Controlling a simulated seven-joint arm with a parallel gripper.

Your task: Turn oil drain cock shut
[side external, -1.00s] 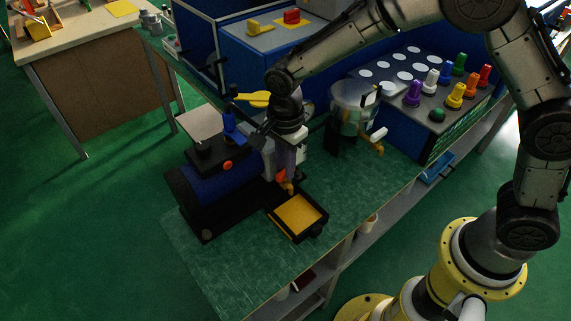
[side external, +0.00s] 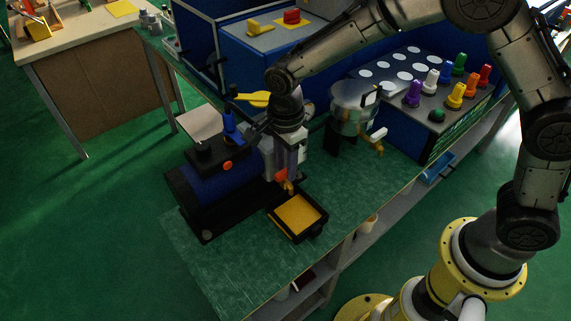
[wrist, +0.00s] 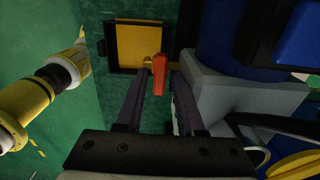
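The drain cock has a small brass body (wrist: 148,63) and a red-orange lever (wrist: 158,80). It sits low at the end of the blue machine, beside a black tray with a yellow inside (wrist: 138,47). In the side view the lever (side external: 281,175) shows just below my gripper (side external: 288,170), partly covered by it. In the wrist view my gripper (wrist: 158,76) is open, with one finger on each side of the lever. Gaps show between the lever and both fingers. The lever points back toward my palm in that view.
The blue machine (side external: 205,184) stands left of my gripper. A metal tank (side external: 353,105) with a brass tap (side external: 377,147) stands to the right. A panel of coloured knobs (side external: 437,88) lies behind it. The green bench front right of the tray is clear.

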